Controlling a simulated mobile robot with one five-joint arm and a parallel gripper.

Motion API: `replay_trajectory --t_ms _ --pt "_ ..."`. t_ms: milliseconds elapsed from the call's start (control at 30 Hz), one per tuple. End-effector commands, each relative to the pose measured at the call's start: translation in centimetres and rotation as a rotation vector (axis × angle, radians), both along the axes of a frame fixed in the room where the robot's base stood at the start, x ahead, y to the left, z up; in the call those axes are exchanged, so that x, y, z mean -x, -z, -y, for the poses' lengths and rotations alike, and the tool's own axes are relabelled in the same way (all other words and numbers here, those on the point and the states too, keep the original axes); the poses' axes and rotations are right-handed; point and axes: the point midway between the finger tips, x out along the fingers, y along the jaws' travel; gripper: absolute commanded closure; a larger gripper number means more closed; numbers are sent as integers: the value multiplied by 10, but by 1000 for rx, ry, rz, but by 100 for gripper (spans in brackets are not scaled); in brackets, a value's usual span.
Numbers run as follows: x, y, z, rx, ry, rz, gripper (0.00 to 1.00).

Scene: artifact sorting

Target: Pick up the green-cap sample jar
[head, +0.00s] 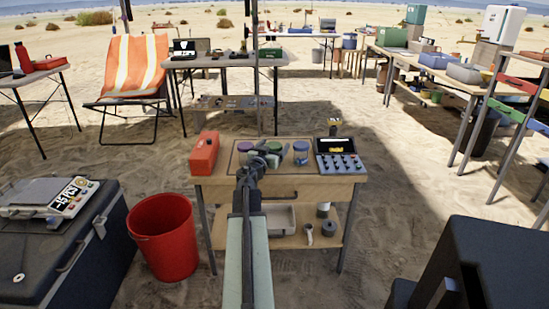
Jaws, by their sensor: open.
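Small jars stand in a row on a dark mat (236,168) on the wooden worktable (335,187). The green-cap sample jar (273,146) is in the middle, its lower part hidden by my gripper. A purple-cap jar (244,146) stands to its left and a blue-cap jar (301,148) to its right. My gripper (265,157) is open at the end of my arm, in front of the green-cap jar and overlapping it in view. I cannot tell whether the fingers are around the jar or short of it.
A red bucket (163,238) stands on the sand at left, beside a dark case (50,262). A shelf below holds a white tray (279,219).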

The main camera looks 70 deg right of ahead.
Motion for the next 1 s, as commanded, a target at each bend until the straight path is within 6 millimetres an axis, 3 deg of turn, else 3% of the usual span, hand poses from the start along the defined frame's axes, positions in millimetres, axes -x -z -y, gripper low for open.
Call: replay_trajectory --t_ms 67,300,333,667,1000 --pt "0 0 -1 0 0 0 19" --pt "1 0 -1 0 1 0 83" --pt "1 0 -1 0 1 0 88" --pt "1 -8 -1 0 2 0 89" --pt "2 -73 -1 0 2 0 89"
